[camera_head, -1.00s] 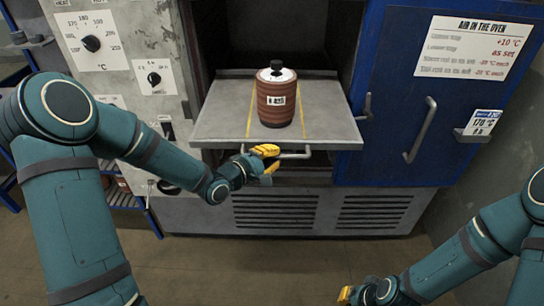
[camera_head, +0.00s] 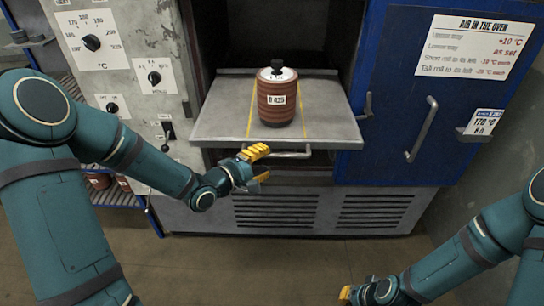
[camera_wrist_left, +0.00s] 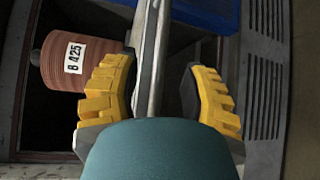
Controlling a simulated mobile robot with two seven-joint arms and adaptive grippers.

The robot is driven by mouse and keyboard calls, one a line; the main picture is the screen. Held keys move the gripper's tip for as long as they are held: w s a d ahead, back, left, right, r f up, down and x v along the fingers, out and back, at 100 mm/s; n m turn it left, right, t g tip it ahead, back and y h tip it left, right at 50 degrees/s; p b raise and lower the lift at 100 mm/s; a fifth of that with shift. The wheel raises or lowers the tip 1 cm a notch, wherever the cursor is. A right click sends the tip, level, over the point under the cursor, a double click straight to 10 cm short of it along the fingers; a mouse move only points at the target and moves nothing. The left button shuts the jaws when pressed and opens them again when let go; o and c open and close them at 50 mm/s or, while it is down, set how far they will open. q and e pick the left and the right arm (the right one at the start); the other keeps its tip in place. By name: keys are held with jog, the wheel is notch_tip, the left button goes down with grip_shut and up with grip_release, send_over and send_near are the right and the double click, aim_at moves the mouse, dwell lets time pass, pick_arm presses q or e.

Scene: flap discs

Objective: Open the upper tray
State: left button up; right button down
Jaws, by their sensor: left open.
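A grey metal tray (camera_head: 222,115) with two yellow lines sticks out of the dark oven opening. A brown banded roll (camera_head: 276,105) with a white label and black knob stands upright on it. The tray's bar handle (camera_head: 292,154) is at its front edge. My left gripper (camera_head: 260,165) is open at the left end of this handle, one yellow finger above the other. In the left wrist view the tray's front edge (camera_wrist_left: 152,60) runs between the spread fingers, with the roll (camera_wrist_left: 70,60) to the left. My right gripper (camera_head: 345,294) shows only partly at the bottom.
A blue door (camera_head: 445,110) with its own handle (camera_head: 421,130) is to the right. A control panel with knobs (camera_head: 92,43) is to the left. Vent grilles (camera_head: 372,211) lie below the tray. The floor in front is clear.

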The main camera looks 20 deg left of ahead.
pick_arm(q)
jog(key=v, duration=0.8)
jog(key=shift+d, duration=0.15)
jog(key=s+d+f+m+g+y+b, duration=0.1)
jog(key=d+f+m+g+y, duration=0.2)
jog(key=f, duration=0.6)
jog(key=s+d+f+m+g+b, duration=0.1)
jog(key=d+f+m+g, duration=0.2)
jog(key=f, duration=0.6)
jog(key=s+d+f+m+g+y, duration=0.1)
jog(key=s+d+f+m+g, duration=0.5)
jog(key=s+f, duration=0.4)
jog(key=shift+s+d+f+b, duration=0.25)
jog(key=shift+d+f+b, duration=0.2)
jog(key=shift+f, duration=0.1)
